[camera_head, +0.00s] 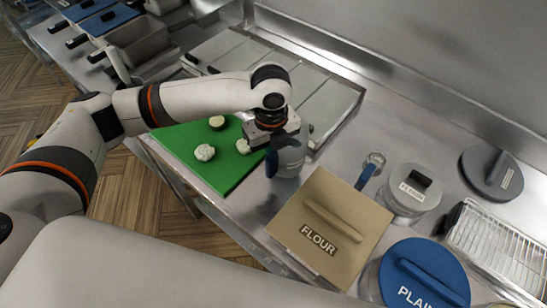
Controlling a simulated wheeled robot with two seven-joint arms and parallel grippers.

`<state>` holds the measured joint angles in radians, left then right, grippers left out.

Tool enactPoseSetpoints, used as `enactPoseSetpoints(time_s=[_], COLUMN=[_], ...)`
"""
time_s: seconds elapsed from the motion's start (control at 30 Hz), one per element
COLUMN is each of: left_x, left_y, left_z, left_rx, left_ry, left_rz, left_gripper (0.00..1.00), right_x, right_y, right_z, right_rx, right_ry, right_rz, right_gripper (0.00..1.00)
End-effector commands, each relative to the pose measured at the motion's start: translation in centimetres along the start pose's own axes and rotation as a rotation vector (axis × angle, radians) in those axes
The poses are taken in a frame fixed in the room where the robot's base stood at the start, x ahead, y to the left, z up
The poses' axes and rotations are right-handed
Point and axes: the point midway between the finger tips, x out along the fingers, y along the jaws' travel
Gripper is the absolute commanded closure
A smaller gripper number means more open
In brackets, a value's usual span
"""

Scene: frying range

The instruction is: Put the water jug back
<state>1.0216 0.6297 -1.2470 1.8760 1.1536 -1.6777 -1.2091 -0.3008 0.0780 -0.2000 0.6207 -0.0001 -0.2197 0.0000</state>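The water jug (290,161) is a grey, roughly cylindrical vessel with a dark blue handle (271,163) on its left side. It stands upright, or nearly so, by the right edge of the green board; I cannot tell whether its base touches the counter. My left gripper (278,142) reaches down over the jug's top and handle. Its fingers are dark and partly merge with the jug, so their opening and any hold do not show clearly. The jug's rim is partly hidden by the gripper. My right gripper is not in view.
A green board (215,178) with several pale food pieces lies left of the jug. Covered pans stand behind.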

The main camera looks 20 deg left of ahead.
Motion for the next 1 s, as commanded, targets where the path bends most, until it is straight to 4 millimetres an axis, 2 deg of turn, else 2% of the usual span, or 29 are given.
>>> enactPoseSetpoints(time_s=[0.17,0.4,0.73,0.8,0.87,1.0], left_x=[1.1,3.9,4.3,4.4,4.3,4.3], left_y=[0.1,0.0,0.1,0.0,0.0,0.0], left_z=[0.0,0.0,0.0,0.0,0.0,0.0], left_rx=[-0.001,0.001,0.0,-0.001,-0.001,-0.001], left_ry=[0.0,0.0,0.001,0.001,0.001,0.001], left_rz=[0.002,0.002,0.003,0.0,0.0,0.001], left_gripper=[1.0,1.0,1.0,0.86,0.76,0.74], right_x=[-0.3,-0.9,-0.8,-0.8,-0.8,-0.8], right_y=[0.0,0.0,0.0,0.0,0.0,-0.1], right_z=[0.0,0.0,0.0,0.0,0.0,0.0], right_rx=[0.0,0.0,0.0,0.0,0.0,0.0], right_ry=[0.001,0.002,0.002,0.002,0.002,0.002], right_rz=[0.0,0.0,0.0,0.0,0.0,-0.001], right_gripper=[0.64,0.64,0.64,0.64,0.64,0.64])
